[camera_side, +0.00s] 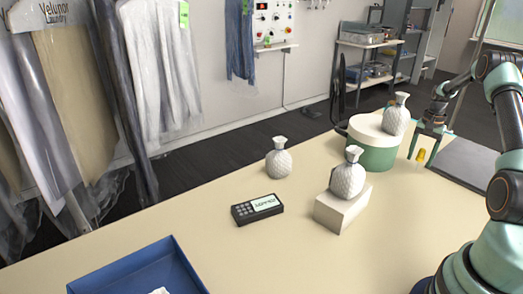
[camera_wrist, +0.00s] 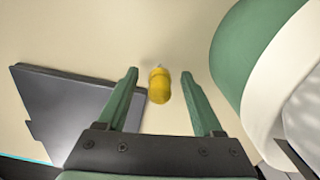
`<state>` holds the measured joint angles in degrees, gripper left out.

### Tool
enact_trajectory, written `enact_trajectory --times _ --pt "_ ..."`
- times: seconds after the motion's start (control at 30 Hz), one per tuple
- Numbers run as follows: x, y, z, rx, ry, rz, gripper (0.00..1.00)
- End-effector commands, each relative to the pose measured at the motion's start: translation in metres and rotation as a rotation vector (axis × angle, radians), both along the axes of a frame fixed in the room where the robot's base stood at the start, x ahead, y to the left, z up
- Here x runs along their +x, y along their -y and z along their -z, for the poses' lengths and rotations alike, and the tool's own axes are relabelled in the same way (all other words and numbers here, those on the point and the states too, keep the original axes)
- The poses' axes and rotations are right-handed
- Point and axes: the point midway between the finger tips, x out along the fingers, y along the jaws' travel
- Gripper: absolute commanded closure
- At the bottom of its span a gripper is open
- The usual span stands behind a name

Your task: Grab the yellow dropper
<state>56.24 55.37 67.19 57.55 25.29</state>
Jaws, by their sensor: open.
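The yellow dropper (camera_wrist: 159,88) is a small yellow bottle with a pale tip. In the wrist view it lies between the two green fingers of my gripper (camera_wrist: 160,73), with a gap on each side. In the side view the dropper (camera_side: 421,155) is a small yellow shape on the beige table's right part, beside the green round container. My gripper (camera_side: 420,160) is open there, pointing down with its fingers on either side of the dropper. I cannot tell exactly how high the fingertips are above the table.
A green container with a cream lid (camera_side: 373,146) stands close left of my gripper, a white vase (camera_side: 396,115) on it. A dark grey flat panel (camera_side: 470,163) lies to the right. A vase on a block (camera_side: 335,206), another vase (camera_side: 279,162), a black device (camera_side: 257,209) and a blue tray (camera_side: 140,275) stand farther off.

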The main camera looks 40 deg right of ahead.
Motion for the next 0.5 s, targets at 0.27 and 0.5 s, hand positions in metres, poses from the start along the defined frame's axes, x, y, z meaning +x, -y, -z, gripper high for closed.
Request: enact_trajectory --times 0.27,0.5 --pt "-0.0001 0.0000 0.0163 -0.001 0.001 0.000 0.32" --pt "-0.0001 0.0000 0.0158 -0.001 0.000 0.000 0.74"
